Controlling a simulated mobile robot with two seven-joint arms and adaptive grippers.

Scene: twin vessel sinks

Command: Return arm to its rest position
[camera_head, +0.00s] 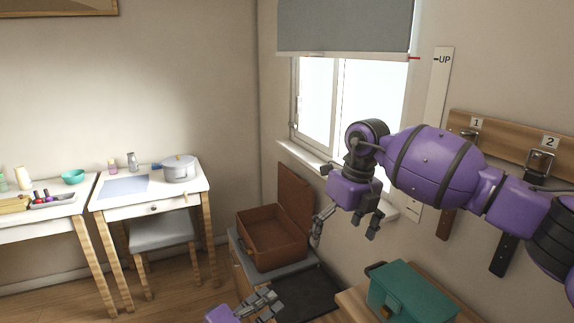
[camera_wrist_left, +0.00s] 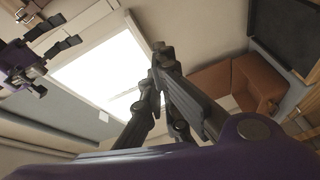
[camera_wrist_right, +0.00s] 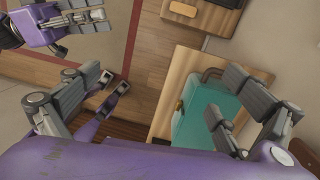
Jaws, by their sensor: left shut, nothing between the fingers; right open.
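My right arm (camera_head: 432,163) reaches in from the right of the head view, bent, in front of the window and wall. Its gripper (camera_head: 344,238) hangs fingers down, spread wide and empty. In the right wrist view its fingers are apart, with a teal box beyond them. My left gripper (camera_head: 262,303) is low at the bottom edge of the head view, and most of its arm is out of frame. In the left wrist view the left gripper's fingers (camera_wrist_left: 158,85) are closed together with nothing between them.
The teal box (camera_head: 412,293) stands on a wooden surface below my right arm. An open brown suitcase (camera_head: 270,240) lies left of the right gripper. A board with numbered buckles (camera_head: 540,160) is on the right wall. Desks (camera_head: 150,195) stand far left, with open floor before them.

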